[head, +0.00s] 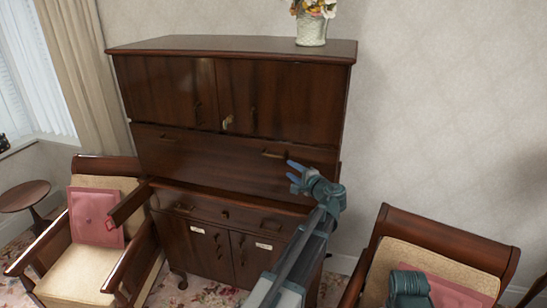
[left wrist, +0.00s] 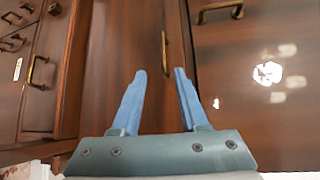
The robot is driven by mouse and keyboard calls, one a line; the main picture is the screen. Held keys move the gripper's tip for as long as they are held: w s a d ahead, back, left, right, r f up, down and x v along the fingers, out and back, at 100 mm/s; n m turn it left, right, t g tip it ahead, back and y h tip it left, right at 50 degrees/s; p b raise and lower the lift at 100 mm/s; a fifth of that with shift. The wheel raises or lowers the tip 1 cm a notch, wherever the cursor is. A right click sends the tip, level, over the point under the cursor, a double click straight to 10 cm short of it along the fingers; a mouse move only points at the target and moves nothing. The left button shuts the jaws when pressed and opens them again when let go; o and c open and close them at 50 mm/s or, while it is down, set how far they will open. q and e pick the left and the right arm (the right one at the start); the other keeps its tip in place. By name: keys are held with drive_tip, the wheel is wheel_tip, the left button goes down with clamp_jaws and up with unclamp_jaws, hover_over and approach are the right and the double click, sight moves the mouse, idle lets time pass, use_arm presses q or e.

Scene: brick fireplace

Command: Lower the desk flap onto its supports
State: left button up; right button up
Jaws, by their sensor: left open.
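The desk flap (head: 215,160) is the dark wood panel across the middle of the cabinet, below the upper doors, and it stands upright and shut. It has a left handle (head: 166,137) and a right handle (head: 272,154). My left gripper (head: 291,171) is open and empty in front of the flap, just right of and below the right handle. In the left wrist view the flap (left wrist: 118,45) lies ahead, and the handle (left wrist: 165,52) shows just beyond and between the open blue fingers (left wrist: 160,73). The flap's supports cannot be made out. My right gripper is not seen.
The upper doors (head: 165,88) are shut above the flap. Drawers (head: 225,213) and lower doors (head: 195,245) are below it. A flower vase (head: 311,30) stands on top. Armchairs stand at the left (head: 80,270) and right (head: 445,235). A side table (head: 25,195) is far left.

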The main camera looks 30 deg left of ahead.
sight(273, 156)
use_arm(q)
drive_tip(key=x, duration=0.4)
drive_tip(key=b+x, duration=0.1)
drive_tip(key=x, duration=0.4)
drive_tip(key=b+x, duration=0.1)
drive_tip(key=x, duration=0.4)
drive_tip(key=shift+r, duration=0.35)
clamp_jaws()
idle(0.9)
